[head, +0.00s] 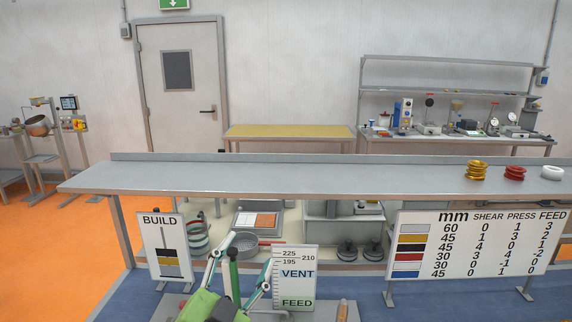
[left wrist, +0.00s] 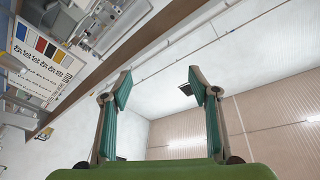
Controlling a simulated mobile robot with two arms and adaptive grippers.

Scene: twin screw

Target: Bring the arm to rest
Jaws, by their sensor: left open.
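My left gripper (head: 248,242) is low in the middle of the head view, in front of the grey shelf (head: 215,178). Its green body is at the bottom edge and its two teal fingers point upward, spread apart. In the left wrist view, the same gripper (left wrist: 159,78) is open, with only wall and ceiling between the fingers. It holds nothing. My right gripper is in neither view.
A BUILD sign (head: 160,247), a VENT/FEED sign (head: 294,278) and a number board (head: 470,244) stand around the gripper. Gold (head: 476,170), red (head: 514,173) and white (head: 551,172) ringed pieces sit on the shelf's right end. Its left and middle are clear.

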